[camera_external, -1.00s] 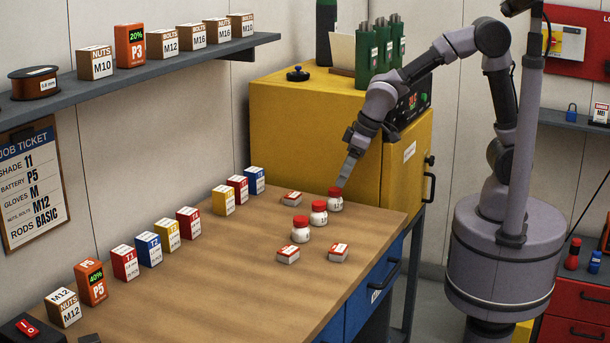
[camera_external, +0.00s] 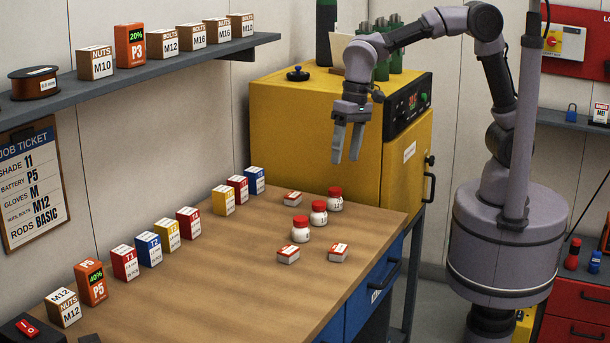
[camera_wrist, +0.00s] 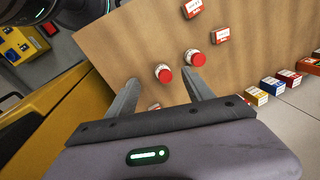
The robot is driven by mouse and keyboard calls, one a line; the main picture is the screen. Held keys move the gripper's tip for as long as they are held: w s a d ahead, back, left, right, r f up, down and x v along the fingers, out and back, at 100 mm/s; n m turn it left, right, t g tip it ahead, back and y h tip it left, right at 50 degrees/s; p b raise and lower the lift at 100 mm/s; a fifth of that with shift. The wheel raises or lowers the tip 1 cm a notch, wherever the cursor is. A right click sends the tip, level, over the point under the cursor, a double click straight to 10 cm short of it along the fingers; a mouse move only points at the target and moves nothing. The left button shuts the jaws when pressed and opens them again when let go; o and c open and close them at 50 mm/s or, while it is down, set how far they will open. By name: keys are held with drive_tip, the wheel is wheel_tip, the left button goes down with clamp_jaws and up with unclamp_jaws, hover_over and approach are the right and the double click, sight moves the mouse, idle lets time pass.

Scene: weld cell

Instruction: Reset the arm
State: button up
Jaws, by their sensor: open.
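My gripper (camera_external: 347,157) hangs above the far end of the workbench, pointing down, with its two fingers apart and nothing between them. In the wrist view my gripper (camera_wrist: 160,95) also shows open fingers over the wooden top. Below it, three white jars with red lids stand on the bench: a near jar (camera_external: 300,233), a middle jar (camera_external: 319,215) and a far jar (camera_external: 335,203). The gripper is clear of all of them. Two jars show in the wrist view, one between the fingers' lines (camera_wrist: 163,74) and one farther right (camera_wrist: 194,58).
Small red-and-white boxes (camera_external: 338,252) lie near the jars. A row of coloured boxes (camera_external: 189,222) stands along the wall side of the bench (camera_external: 230,285). The bench front is clear.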

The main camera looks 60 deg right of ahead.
drive_tip(key=s+d+r+m+t+b, duration=0.1)
drive_tip(key=s+d+r, duration=0.1)
drive_tip(key=s+d, duration=0.35)
drive_tip(key=s+d+r+t+b, duration=0.1)
drive_tip(key=s+d+r+t, duration=0.1)
drive_tip(key=d, duration=0.7)
drive_tip(key=s+d+f+m+t, duration=0.1)
drive_tip(key=s+d+f+t, duration=0.1)
drive_tip(key=s+d, duration=0.5)
drive_tip(key=shift+s+d+f, duration=0.35)
drive_tip(key=shift+f, duration=0.05)
